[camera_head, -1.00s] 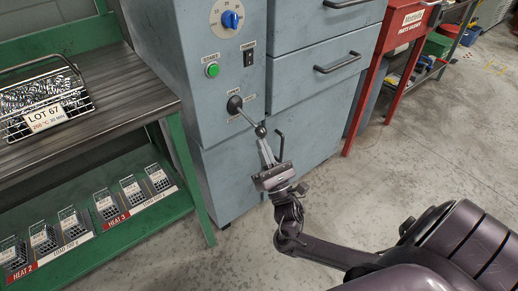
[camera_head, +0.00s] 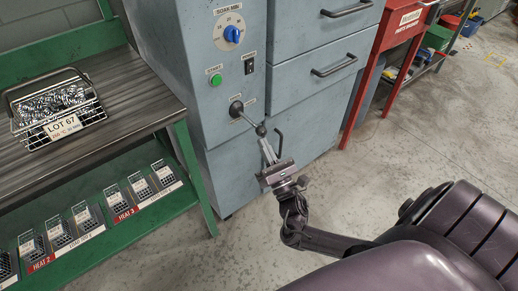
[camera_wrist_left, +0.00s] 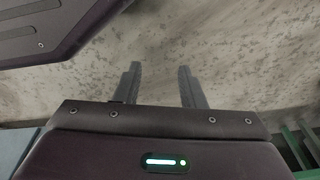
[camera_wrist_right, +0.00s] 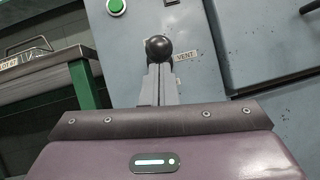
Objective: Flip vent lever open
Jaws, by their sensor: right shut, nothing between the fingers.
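The vent lever (camera_head: 249,121) sticks out from a dark round hub (camera_head: 236,108) on the blue-grey cabinet and slants down to the right. It ends in a black ball knob (camera_head: 260,131). In the right wrist view the knob (camera_wrist_right: 159,47) stands just beyond my fingertips, left of a VENT label (camera_wrist_right: 186,56). My right gripper (camera_head: 266,148) is shut with nothing between its fingers, just below the knob. I cannot tell whether the fingertips touch it. My left gripper (camera_wrist_left: 160,85) shows only in its wrist view, open and empty above the floor.
A green START button (camera_head: 215,79), black switch (camera_head: 249,65) and blue dial (camera_head: 232,34) sit above the lever. A green bench (camera_head: 185,150) with a wire basket (camera_head: 56,108) stands left.

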